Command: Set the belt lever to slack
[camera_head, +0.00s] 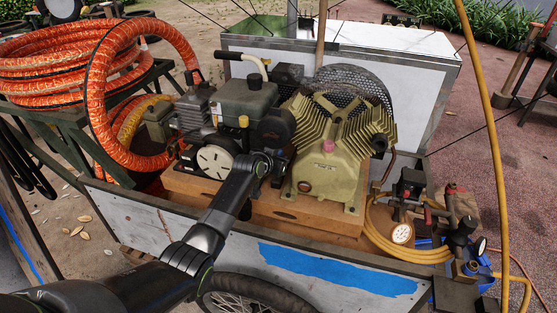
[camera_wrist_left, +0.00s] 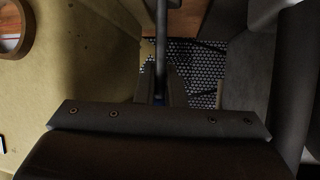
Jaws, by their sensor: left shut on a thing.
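My left gripper (camera_head: 280,165) reaches over the cart's near side, between the engine (camera_head: 247,100) and the olive-gold compressor (camera_head: 328,165). In the left wrist view its fingers (camera_wrist_left: 159,92) are closed around a thin dark rod (camera_wrist_left: 161,45), which appears to be the belt lever. The rod runs away from the fingers toward the top of that picture. In the head view my wrist and the machine parts hide the gripped rod, so its setting cannot be told. My right gripper is in neither view.
A perforated belt guard (camera_head: 362,82) stands behind the compressor and shows in the wrist view (camera_wrist_left: 200,65). An orange hose coil (camera_head: 60,66) is at left; a yellow hose (camera_head: 487,110) and gauge (camera_head: 401,233) are at right.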

